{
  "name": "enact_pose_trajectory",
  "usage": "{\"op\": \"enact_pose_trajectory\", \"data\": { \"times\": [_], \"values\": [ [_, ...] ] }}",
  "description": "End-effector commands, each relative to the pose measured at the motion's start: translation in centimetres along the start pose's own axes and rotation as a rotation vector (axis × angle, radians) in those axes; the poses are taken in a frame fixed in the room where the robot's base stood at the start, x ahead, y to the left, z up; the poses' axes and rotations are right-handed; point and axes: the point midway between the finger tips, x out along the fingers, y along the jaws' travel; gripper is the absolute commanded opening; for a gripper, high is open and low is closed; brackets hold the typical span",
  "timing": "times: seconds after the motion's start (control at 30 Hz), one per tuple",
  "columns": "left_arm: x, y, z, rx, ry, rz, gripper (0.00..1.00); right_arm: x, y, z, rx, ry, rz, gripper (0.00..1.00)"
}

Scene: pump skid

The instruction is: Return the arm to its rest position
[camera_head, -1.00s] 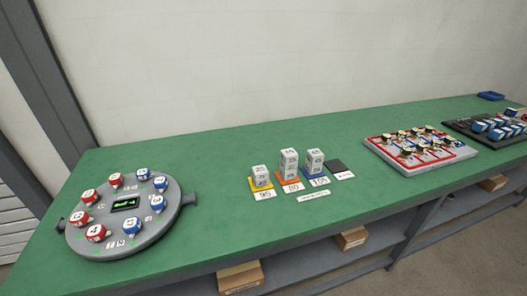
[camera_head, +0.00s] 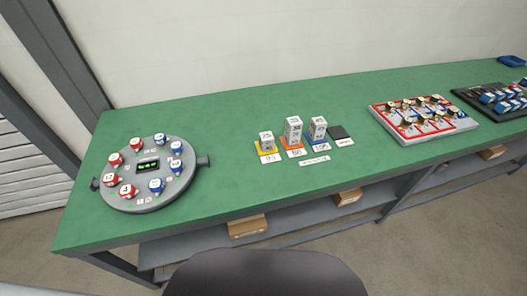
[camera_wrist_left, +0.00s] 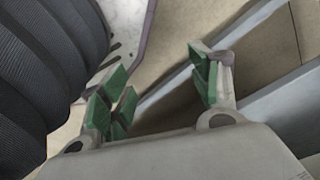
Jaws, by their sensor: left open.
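My left gripper (camera_wrist_left: 160,95) shows in the left wrist view with its green-padded fingers apart and nothing between them. It hangs over the floor, with grey beams of a metal frame behind it. Neither gripper shows in the head view. My right gripper is not seen in either view.
A green workbench (camera_head: 230,190) runs along the wall. On it are a round grey fixture (camera_head: 150,200) with red and blue knobs, stacked white blocks (camera_head: 293,130) on coloured pads, a red-and-white tray (camera_head: 420,135) and a dark tray (camera_head: 470,98). Boxes (camera_head: 248,226) lie on the lower shelf.

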Motion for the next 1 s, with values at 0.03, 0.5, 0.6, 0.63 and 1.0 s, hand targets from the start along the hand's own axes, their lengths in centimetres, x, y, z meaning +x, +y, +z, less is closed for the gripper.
{"op": "enact_pose_trajectory", "data": {
  "times": [0.03, 0.5, 0.6, 0.63, 1.0],
  "values": [
    [-0.6, -0.1, 0.5, 0.000, -0.004, -0.001, 0.62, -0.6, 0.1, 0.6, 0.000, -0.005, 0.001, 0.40],
    [-1.9, -0.7, 5.8, 0.004, -0.029, -0.012, 0.62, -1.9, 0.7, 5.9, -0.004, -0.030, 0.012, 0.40],
    [-2.3, -0.8, 7.1, 0.005, -0.035, -0.014, 0.62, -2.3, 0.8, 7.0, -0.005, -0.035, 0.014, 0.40],
    [-2.5, -0.9, 7.4, 0.005, -0.036, -0.015, 0.62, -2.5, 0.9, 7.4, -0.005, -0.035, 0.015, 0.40],
    [-4.6, -1.4, 11.8, 0.008, -0.054, -0.021, 0.62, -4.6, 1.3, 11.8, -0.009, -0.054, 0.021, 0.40]
  ]
}}
